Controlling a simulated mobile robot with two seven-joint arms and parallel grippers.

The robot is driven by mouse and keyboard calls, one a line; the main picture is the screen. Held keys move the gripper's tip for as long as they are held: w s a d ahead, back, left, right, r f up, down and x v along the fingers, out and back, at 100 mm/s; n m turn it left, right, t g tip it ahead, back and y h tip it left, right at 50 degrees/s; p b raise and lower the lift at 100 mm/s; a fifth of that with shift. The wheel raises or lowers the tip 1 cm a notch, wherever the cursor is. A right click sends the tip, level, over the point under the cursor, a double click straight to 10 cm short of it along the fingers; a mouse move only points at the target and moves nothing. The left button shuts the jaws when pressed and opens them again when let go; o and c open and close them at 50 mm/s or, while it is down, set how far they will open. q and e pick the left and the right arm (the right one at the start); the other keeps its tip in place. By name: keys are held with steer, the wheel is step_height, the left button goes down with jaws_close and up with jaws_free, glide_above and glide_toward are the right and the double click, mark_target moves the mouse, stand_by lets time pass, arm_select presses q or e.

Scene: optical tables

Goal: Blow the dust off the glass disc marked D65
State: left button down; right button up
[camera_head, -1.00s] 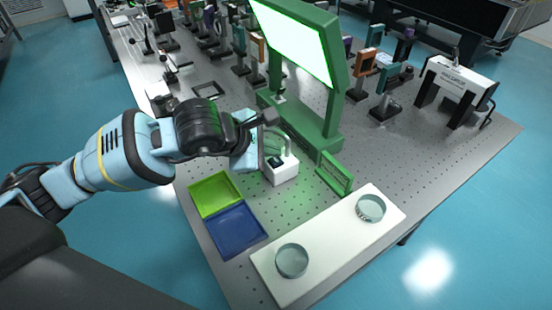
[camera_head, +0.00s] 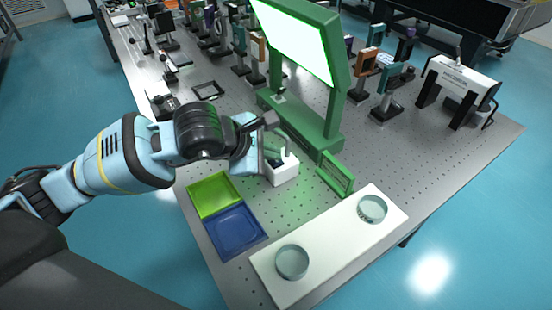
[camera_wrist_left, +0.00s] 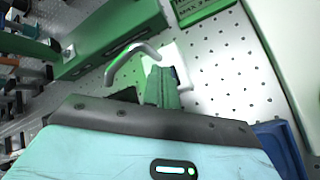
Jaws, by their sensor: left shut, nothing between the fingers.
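Two round glass discs lie on a white board: a near one (camera_head: 292,262) and a far right one (camera_head: 372,208). Small marks show at the far right disc, too small to read, so I cannot tell which is D65. A white box (camera_head: 285,174) with a bent grey tube (camera_wrist_left: 133,56) stands on the table behind the board. My left gripper (camera_wrist_left: 162,78) is shut and empty, its green fingers beside the tube and over the edge of the white box; I cannot tell whether they touch. In the head view, the wrist partly hides the fingers and box. My right gripper is not in view.
A green tray (camera_head: 214,194) and a blue tray (camera_head: 235,231) lie left of the white board (camera_head: 328,254). A green-framed light panel (camera_head: 333,95) rises behind the box, with a small green sign (camera_head: 336,174) beside it.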

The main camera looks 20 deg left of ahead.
arm_select(q)
steer(key=shift+f, duration=0.25)
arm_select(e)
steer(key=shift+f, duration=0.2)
arm_select(q)
steer(key=shift+r, duration=0.15)
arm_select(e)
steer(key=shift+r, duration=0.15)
arm_select(q)
steer(key=shift+r+p, duration=0.3)
steer(key=shift+r, duration=0.45)
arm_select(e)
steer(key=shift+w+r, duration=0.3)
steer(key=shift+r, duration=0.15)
